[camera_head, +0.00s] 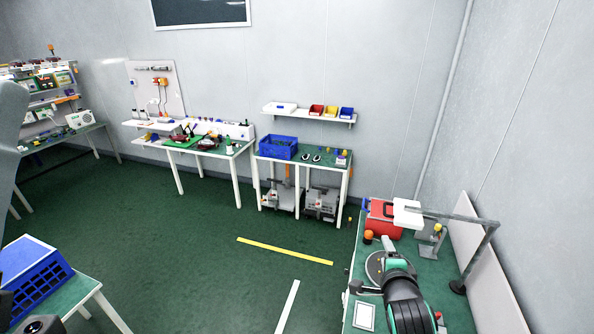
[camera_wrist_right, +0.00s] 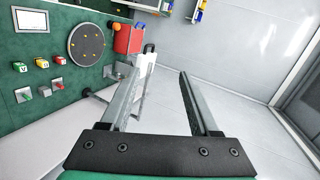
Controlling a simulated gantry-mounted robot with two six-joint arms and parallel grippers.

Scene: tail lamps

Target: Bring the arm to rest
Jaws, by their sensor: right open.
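My right arm (camera_head: 403,300) reaches over the bench at lower right in the head view, but its fingers cannot be made out there. In the right wrist view my right gripper (camera_wrist_right: 165,66) is open, its two long grey fingers apart with nothing between them. The fingers point away over light wall and floor, to the right of the green bench top. My left gripper is not clearly in view.
The green bench (camera_head: 428,276) holds a round plate (camera_wrist_right: 87,45), a red box (camera_head: 382,222), buttons and a screen (camera_wrist_right: 31,20). A lamp arm (camera_head: 455,216) rises near the box. A blue crate (camera_head: 30,272) stands lower left. Green floor (camera_head: 200,250) between is open.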

